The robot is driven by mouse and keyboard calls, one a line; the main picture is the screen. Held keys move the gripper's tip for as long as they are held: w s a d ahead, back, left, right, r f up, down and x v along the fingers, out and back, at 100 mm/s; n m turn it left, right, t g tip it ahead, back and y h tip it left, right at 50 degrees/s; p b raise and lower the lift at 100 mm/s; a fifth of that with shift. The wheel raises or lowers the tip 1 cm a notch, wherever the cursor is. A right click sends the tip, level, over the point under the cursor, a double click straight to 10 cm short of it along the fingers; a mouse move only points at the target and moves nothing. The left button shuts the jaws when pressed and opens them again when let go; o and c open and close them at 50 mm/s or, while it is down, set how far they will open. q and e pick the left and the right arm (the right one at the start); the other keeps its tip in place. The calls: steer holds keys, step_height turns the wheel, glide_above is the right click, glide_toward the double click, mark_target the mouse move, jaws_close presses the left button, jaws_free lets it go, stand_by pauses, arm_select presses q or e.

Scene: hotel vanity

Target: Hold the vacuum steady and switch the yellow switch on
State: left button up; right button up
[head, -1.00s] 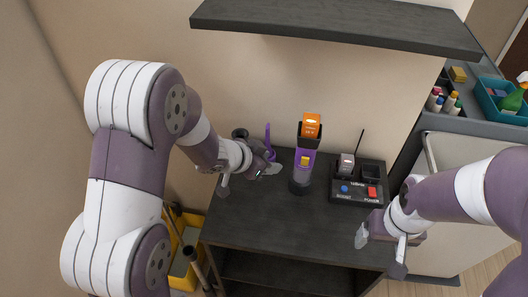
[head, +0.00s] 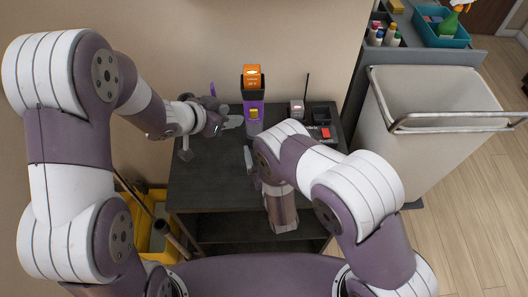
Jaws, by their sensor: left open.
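The vacuum stands upright on the dark cabinet top (head: 205,180), with an orange-and-black top (head: 252,78) and a purple body (head: 250,126). Its yellow switch (head: 254,114) faces me. Its lower part is partly hidden by my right arm. My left gripper (head: 210,137) is open just left of the vacuum, with one fingertip close to its body; I cannot tell whether they touch. A thin purple piece (head: 212,89) rises behind the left gripper. My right gripper (head: 248,158) is in front of the vacuum, mostly hidden behind its own arm, with one fingertip edge showing.
A charger box with a red button (head: 325,132) and a small grey radio (head: 297,108) sit right of the vacuum, partly covered by my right arm. A white bin (head: 420,140) with a metal rail stands at the right. A yellow bucket (head: 152,215) is at lower left.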

mark_target(254, 120)
steer(key=w+a, duration=0.1)
steer(key=w, duration=0.7)
steer(key=w+a, duration=0.1)
steer(key=w, duration=0.3)
steer(key=shift+a, duration=0.3)
arm_select(q)
steer(key=shift+w+a, duration=0.1)
arm_select(e)
steer(key=c, duration=1.3)
arm_select(q)
steer(key=shift+s+r, duration=0.1)
steer(key=shift+s, duration=0.1)
steer(key=c, duration=0.4)
arm_select(e)
steer(key=shift+c, duration=0.5)
arm_select(q)
steer(key=s+r+m, duration=0.1)
steer(key=m, duration=0.1)
steer(key=s+d+r+m+y, duration=0.1)
steer(key=s+m, duration=0.1)
steer(key=m, duration=0.1)
steer(key=s+r+m+g+y, duration=0.1)
steer(key=s+m, duration=0.1)
steer(key=shift+s+d, duration=0.15)
steer(key=shift+d, duration=0.15)
jaws_close()
steer(key=shift+a+m, duration=0.15)
steer(key=shift+m, duration=0.15)
